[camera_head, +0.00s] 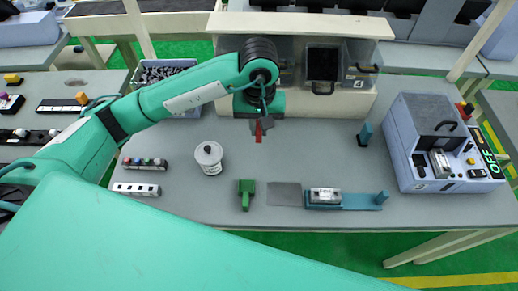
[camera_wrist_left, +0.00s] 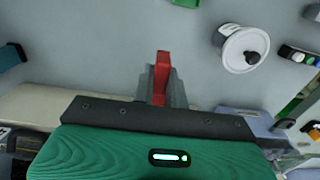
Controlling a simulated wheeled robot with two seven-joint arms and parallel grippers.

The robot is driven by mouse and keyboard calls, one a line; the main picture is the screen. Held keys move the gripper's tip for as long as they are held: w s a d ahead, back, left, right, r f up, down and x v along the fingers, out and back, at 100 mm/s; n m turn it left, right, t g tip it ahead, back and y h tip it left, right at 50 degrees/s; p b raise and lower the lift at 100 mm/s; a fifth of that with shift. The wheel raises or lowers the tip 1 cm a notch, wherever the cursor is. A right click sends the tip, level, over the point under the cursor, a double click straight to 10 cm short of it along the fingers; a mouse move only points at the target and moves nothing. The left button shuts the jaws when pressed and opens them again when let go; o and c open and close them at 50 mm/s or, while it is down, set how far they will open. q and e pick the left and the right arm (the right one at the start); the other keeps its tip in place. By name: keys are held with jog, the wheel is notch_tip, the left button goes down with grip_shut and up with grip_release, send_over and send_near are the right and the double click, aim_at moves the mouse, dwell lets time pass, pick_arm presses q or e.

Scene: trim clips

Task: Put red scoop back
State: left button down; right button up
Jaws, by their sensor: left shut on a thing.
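The red scoop (camera_head: 258,133) is held by my left gripper (camera_head: 261,122) above the back middle of the table, in front of the shelf unit. In the left wrist view the red scoop (camera_wrist_left: 161,75) stands out between the fingers of the left gripper (camera_wrist_left: 161,92). Only part of the scoop shows; the fingers hide the rest. The left gripper is shut on it. A white lidded canister (camera_head: 209,157) stands to the left of the scoop; it also shows in the left wrist view (camera_wrist_left: 242,48). My right gripper is not in view.
A green block-like tool (camera_head: 246,193) lies in front. A blue fixture (camera_head: 345,200) with a grey plate is right of it. A blue machine (camera_head: 443,145) stands at the right. A shelf unit with bins (camera_head: 323,67) is at the back. A grey bin (camera_head: 166,75) stands back left.

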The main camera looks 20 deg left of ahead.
aim_at(259, 159)
pick_arm(q)
notch_tip(259, 159, down, 12)
jog(key=shift+r+p, duration=0.25)
jog(key=shift+p, duration=1)
jog(key=shift+f, duration=0.1)
jog(key=shift+f+b, duration=0.1)
jog(key=shift+b, duration=0.2)
jog(key=c, duration=1.4)
grip_release()
